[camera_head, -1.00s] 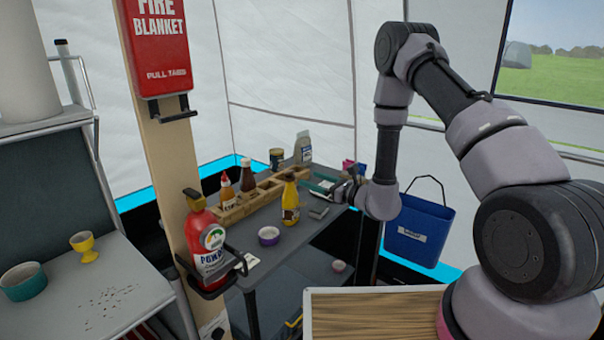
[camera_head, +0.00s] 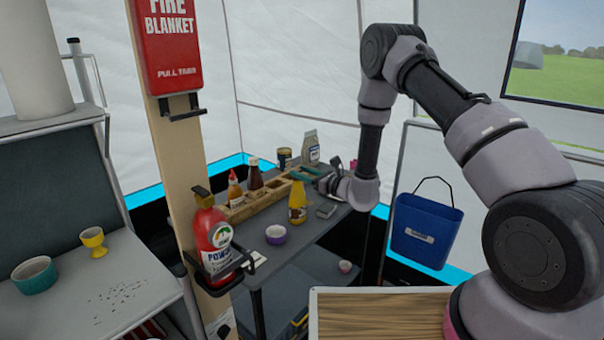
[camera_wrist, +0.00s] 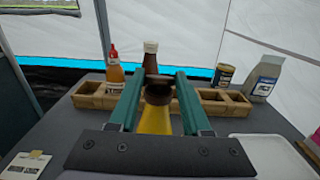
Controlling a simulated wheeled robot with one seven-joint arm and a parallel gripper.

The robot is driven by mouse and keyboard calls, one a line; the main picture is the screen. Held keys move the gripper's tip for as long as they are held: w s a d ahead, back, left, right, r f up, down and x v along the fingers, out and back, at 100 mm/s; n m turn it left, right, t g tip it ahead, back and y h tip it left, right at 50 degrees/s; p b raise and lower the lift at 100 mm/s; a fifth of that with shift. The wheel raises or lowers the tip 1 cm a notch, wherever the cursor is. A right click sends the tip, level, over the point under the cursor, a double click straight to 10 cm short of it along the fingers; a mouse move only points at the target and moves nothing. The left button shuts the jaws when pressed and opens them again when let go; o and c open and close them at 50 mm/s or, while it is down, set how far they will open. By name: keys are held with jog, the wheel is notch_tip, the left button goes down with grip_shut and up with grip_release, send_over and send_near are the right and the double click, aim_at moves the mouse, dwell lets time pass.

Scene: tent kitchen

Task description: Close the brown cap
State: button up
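A yellow bottle (camera_head: 297,205) stands upright on the grey table in front of the wooden rack. In the wrist view, its yellow body (camera_wrist: 155,120) and brown top (camera_wrist: 158,93) show between my fingers. The brown top looks round with a dark middle; whether its lid stands open is unclear. My gripper (camera_wrist: 156,76) has its green fingers apart on both sides of the bottle's top, with gaps visible. In the head view, my gripper (camera_head: 306,174) is at the bottle's upper end and hides part of it.
The wooden rack (camera_head: 238,213) holds a red-capped bottle (camera_wrist: 114,70) and a dark sauce bottle (camera_wrist: 150,60). A can (camera_wrist: 222,76) and a pale labelled container (camera_wrist: 265,76) stand behind it. A purple bowl (camera_head: 276,235) sits left of the yellow bottle. A white tray (camera_wrist: 275,155) lies right.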

grip_shut()
jog(key=shift+d+f+t+y, duration=0.1)
jog(key=shift+f+t+y, duration=0.15)
jog(key=shift+t+y, duration=0.2)
jog(key=shift+s, duration=0.1)
jog(key=o, duration=1)
grip_release()
jog(key=shift+o, duration=0.2)
jog(key=v, duration=1)
jog(key=shift+s+d, duration=0.2)
jog(key=shift+d, duration=0.1)
jog(key=shift+f, duration=0.1)
